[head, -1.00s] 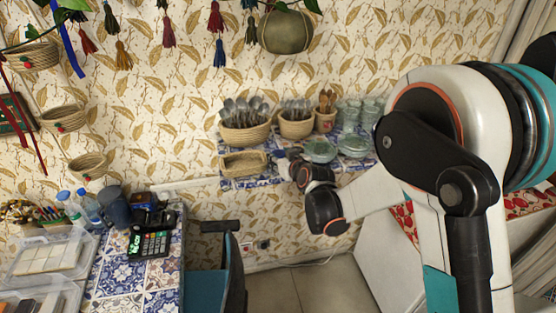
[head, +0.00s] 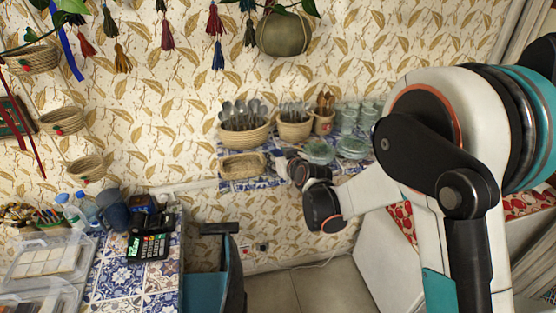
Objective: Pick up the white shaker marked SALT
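My gripper (head: 281,162) is at the tiled wall shelf (head: 232,183), just right of the empty rectangular basket (head: 243,164) and left of the green glass dishes. It is small and dark in the head view, and my own wrist hides much of it. I cannot tell whether its fingers are open or shut. A small pale patch shows at its far end, but I cannot tell whether this is the white shaker. No SALT marking is readable anywhere.
Behind my gripper stand cutlery baskets (head: 245,135) and a wooden-spoon pot (head: 324,121). Green glass bowls (head: 319,152) and stacked glasses (head: 347,118) are close on the right. A tiled table (head: 118,284) with a card terminal (head: 148,246) is at lower left.

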